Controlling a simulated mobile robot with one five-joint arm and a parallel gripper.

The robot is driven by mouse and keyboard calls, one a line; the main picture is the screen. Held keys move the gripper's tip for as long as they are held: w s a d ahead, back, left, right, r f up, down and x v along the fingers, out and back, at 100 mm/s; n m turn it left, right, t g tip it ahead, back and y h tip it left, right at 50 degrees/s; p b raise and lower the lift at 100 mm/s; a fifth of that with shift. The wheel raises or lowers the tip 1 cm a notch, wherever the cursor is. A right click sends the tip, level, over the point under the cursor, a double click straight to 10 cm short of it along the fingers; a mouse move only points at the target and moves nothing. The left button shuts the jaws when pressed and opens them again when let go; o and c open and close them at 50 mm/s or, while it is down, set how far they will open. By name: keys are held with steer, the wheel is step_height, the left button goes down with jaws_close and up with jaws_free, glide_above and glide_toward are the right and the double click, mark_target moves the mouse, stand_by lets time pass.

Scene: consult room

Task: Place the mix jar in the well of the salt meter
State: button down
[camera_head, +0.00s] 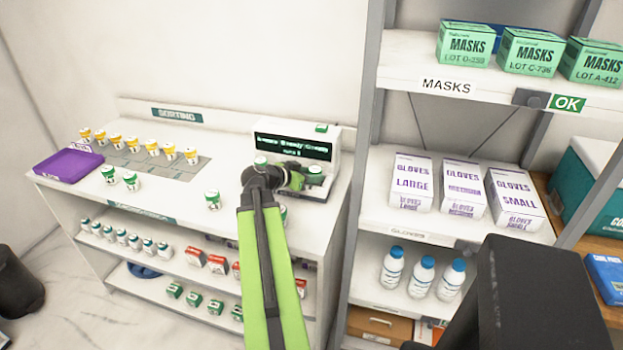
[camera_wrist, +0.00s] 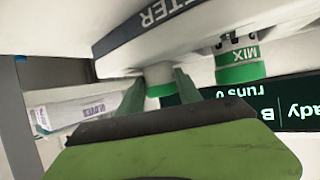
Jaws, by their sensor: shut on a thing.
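The salt meter (camera_head: 335,155) is a white device with a dark, lit display on the right end of the bench. My gripper (camera_head: 303,178) is over its front right part, shut on a white jar with a green band (camera_head: 315,170). In the inverted wrist view my gripper (camera_wrist: 160,88) has a finger on each side of this jar (camera_wrist: 159,72), which is at the meter's top surface (camera_wrist: 195,38). Its label and base are hidden, so I cannot tell how it is seated. Another jar, labelled MIX (camera_wrist: 238,62), stands on the meter; my wrist partly covers it in the head view.
Loose green-banded jars (camera_head: 212,199) and a purple tray (camera_head: 68,165) are on the bench. A shelf rack (camera_head: 365,150) rises close to the bench's right, with glove boxes (camera_head: 463,187).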

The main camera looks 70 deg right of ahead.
steer(key=shift+f, duration=0.2)
steer(key=c, duration=0.8)
jaws_free()
steer(key=shift+r, duration=0.1)
